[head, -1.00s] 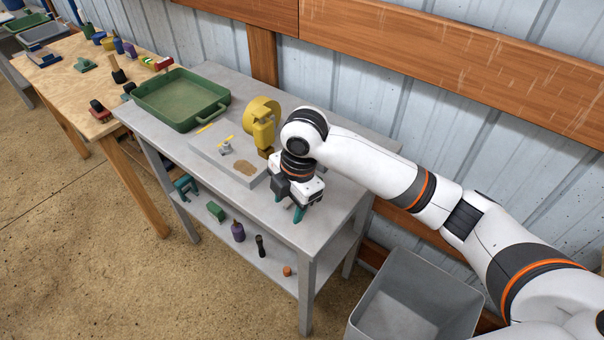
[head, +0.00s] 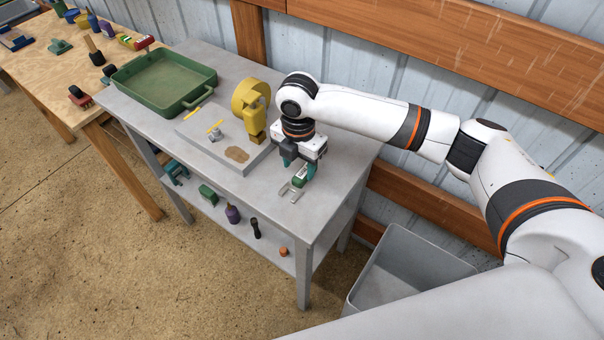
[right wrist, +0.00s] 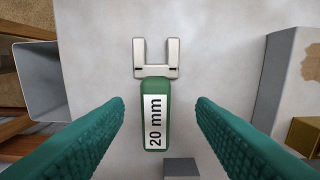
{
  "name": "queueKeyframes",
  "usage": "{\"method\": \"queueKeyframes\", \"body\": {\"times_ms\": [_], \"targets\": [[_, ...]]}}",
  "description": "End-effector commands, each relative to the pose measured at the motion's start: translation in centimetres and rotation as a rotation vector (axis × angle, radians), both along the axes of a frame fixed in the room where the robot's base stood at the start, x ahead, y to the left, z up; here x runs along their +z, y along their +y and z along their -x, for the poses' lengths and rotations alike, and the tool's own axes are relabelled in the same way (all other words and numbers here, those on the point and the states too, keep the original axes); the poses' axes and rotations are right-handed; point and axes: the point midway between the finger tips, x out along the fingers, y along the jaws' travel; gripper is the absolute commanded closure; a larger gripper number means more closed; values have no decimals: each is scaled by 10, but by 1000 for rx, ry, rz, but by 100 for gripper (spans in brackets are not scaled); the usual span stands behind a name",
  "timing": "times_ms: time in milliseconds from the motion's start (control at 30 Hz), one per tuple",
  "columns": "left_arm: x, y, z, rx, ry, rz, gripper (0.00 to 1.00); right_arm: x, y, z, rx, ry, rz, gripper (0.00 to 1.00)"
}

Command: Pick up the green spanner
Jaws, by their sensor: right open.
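The green spanner (head: 297,182) lies on the grey table (head: 335,185) near its right end. In the right wrist view the spanner (right wrist: 155,110) has a green handle labelled "20 mm" and a silver open jaw pointing up the picture. My right gripper (head: 297,168) is right above the handle end, fingers pointing down. In the right wrist view its two teal fingers (right wrist: 160,115) are spread wide, one on each side of the handle, with clear gaps. Nothing is between them in their grip. The handle's lower end stops near a small dark grey block (right wrist: 180,168). My left gripper is out of view.
A grey slab (head: 205,145) with a yellow clamp-like piece (head: 252,105) stands left of my gripper. A green tray (head: 165,85) sits farther left. A grey bin (head: 405,265) stands on the floor at right. The table's front right corner is bare.

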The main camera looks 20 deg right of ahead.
Motion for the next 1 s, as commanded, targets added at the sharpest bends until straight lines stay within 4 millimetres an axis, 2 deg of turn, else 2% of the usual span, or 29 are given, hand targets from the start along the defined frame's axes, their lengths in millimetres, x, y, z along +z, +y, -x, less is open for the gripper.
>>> {"method": "queueKeyframes", "body": {"times_ms": [100,233,533,833,1000], "targets": [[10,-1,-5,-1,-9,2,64,-16,-10,-1,-3,3,4,49],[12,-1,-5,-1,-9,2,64,-32,-8,-1,-1,1,1,49],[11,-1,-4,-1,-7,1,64,-37,-8,-1,-1,-1,1,51],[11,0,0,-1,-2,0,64,-36,-8,-1,-1,-1,1,100],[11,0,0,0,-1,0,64,-36,-8,-1,-1,-1,0,100]]}}
